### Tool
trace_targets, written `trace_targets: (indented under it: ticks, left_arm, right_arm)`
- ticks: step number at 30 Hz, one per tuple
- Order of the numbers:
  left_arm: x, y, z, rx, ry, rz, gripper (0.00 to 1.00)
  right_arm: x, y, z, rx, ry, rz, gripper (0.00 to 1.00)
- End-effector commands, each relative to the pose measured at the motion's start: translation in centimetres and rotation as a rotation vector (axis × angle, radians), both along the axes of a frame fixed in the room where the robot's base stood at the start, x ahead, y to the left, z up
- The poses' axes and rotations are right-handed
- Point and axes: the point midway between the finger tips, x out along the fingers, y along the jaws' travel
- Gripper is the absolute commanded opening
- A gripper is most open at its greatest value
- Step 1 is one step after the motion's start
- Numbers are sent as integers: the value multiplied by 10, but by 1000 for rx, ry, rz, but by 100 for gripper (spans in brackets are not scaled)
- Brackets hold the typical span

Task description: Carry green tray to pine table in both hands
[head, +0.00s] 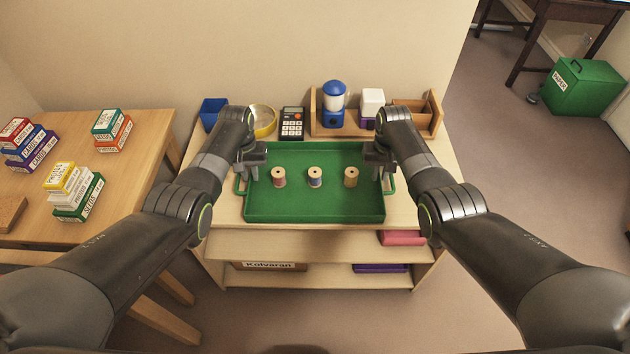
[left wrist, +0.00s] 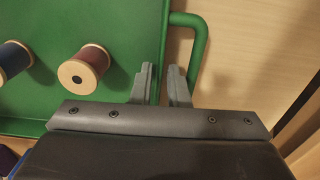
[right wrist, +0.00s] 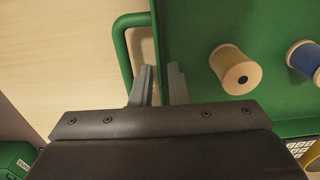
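The green tray (head: 300,208) sits on top of the shelf unit, close to its front edge, with three thread spools in it: a red one (head: 278,177), a blue one (head: 315,178) and a tan one (head: 351,177). My left gripper (head: 252,165) is at the tray's left side. In the left wrist view its fingers (left wrist: 161,84) are close together with the tray's side wall between them, beside the loop handle (left wrist: 203,40). My right gripper (head: 380,163) is at the right side, its fingers (right wrist: 160,84) likewise around the side wall. The pine table (head: 140,135) stands at left.
The pine table holds seed and card boxes (head: 75,190) in several stacks and a cork piece (head: 10,212); its right part is bare. Behind the tray are a calculator (head: 292,123), a yellow bowl (head: 263,120) and a wooden organizer (head: 430,117). A green bin (head: 585,88) stands far right.

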Motion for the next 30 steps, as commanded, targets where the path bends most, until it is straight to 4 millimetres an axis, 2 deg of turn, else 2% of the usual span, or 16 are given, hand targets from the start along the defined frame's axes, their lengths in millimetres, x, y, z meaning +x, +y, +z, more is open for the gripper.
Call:
trace_targets:
  ticks: [6, 16, 17, 20, 30]
  left_arm:
    - [0, 0, -10, 0, 0, 0, 15]
    - [0, 0, -12, 0, -1, 0, 15]
    - [0, 0, -12, 0, -1, 0, 13]
    - [0, 0, -12, 0, -1, 0, 0]
    - [-1, 0, -12, 0, 0, 0, 0]
  right_arm:
    - [0, 0, -10, 0, 0, 0, 15]
    - [0, 0, -12, 0, -1, 0, 15]
    - [0, 0, -12, 0, -1, 0, 13]
    - [0, 0, -12, 0, -1, 0, 0]
    - [0, 0, -12, 0, 0, 0, 0]
